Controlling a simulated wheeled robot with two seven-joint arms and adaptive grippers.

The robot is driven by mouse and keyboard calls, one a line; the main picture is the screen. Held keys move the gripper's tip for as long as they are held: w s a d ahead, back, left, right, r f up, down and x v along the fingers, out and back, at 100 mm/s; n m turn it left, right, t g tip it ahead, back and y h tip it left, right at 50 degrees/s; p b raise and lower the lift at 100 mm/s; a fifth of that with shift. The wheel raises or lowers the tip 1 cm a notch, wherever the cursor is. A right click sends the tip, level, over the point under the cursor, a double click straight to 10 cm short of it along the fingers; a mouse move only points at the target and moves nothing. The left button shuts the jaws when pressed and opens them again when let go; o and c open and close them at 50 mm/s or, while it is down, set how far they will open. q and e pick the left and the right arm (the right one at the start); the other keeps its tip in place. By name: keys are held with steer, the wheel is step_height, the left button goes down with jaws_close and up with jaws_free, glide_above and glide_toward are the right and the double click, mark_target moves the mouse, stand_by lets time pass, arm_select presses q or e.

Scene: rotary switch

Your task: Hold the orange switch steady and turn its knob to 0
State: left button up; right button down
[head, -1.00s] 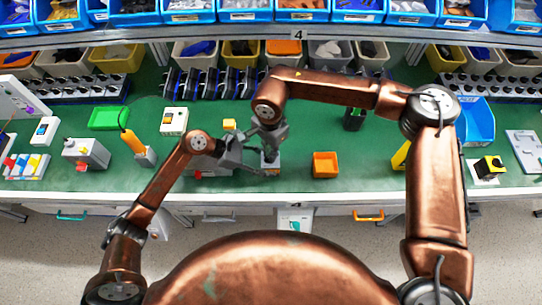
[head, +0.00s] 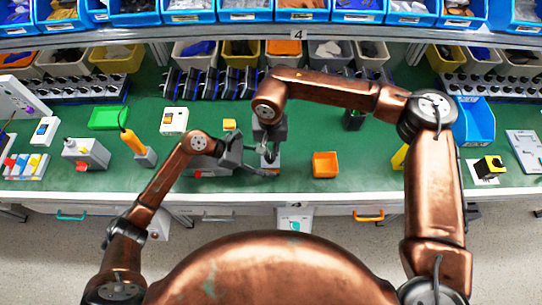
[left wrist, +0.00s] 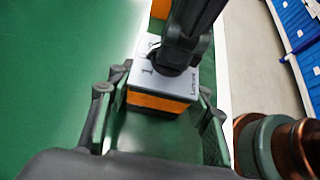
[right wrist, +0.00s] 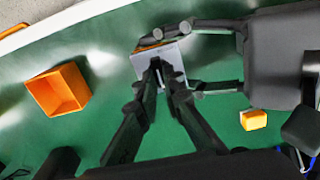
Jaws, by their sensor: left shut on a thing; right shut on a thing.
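The orange switch (head: 271,171) stands near the front edge of the green table. My left gripper (head: 268,169) is shut on the body from the side, one finger along each side. My right gripper (head: 269,155) comes down from above, its fingers closed at the middle of the plate (right wrist: 172,56) on the knob. The fingers hide the knob, so I cannot see where it points.
An orange open bin (head: 325,165) stands to the right of the switch. A small yellow block (head: 230,124) lies behind it to the left. A grey device with an orange handle (head: 134,142) stands further left. The table between the switch and the orange bin is clear.

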mark_target(270, 156)
steer(key=c, duration=2)
jaws_free()
steer(key=shift+c, duration=0.2)
steer(key=shift+r, duration=2.55)
arm_select(q)
steer(key=o, duration=1.2)
steer(key=shift+o, duration=0.2)
steer(key=v, duration=1.2)
